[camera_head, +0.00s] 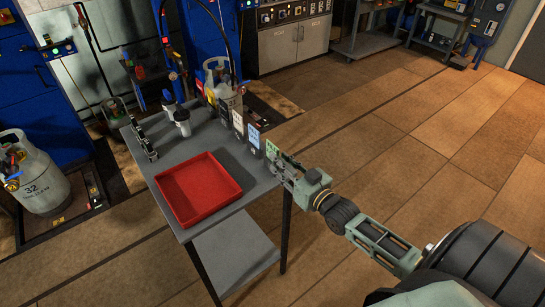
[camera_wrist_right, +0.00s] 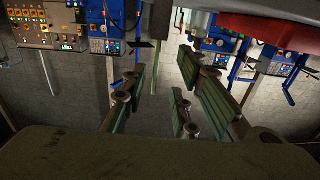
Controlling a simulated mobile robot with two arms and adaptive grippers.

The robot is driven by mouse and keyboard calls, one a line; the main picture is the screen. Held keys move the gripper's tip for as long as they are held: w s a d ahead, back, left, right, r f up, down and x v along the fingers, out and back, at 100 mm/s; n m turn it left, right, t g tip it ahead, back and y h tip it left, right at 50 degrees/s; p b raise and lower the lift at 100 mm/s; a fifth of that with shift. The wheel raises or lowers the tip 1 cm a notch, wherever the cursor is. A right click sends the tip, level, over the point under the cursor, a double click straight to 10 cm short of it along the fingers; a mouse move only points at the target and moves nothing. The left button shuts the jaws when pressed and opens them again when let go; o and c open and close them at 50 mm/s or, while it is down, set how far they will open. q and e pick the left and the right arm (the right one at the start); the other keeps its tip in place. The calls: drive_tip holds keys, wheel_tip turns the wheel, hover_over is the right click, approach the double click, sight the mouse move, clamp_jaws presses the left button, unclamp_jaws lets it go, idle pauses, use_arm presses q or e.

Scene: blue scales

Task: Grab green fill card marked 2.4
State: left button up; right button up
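The green card (camera_head: 271,149) stands at the near end of a row of coloured cards along the right edge of the grey table. Its marking is too small to read. My right gripper (camera_head: 281,166) is at the table's right edge, right beside the green card and partly overlapping it in the head view. I cannot tell whether they touch. In the right wrist view the fingers of my right gripper (camera_wrist_right: 170,75) are spread apart, with no card clearly seen between them. My left gripper is not in view.
A red tray (camera_head: 198,189) sits on the grey table (camera_head: 158,150). White, blue and other cards (camera_head: 253,136) stand behind the green one. A grey cylinder (camera_head: 218,80) stands beyond the table, another (camera_head: 38,180) at the left. The floor right of the table is clear.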

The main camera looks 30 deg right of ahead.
sight(267, 145)
drive_tip(key=w, duration=0.2)
drive_tip(key=w+p, duration=0.1)
drive_tip(key=w, duration=0.2)
drive_tip(key=shift+w+d+r, duration=0.1)
drive_tip(key=shift+r, duration=0.1)
drive_tip(key=shift+w+f, duration=0.1)
drive_tip(key=shift+w, duration=0.25)
drive_tip(key=shift+s, duration=0.1)
clamp_jaws()
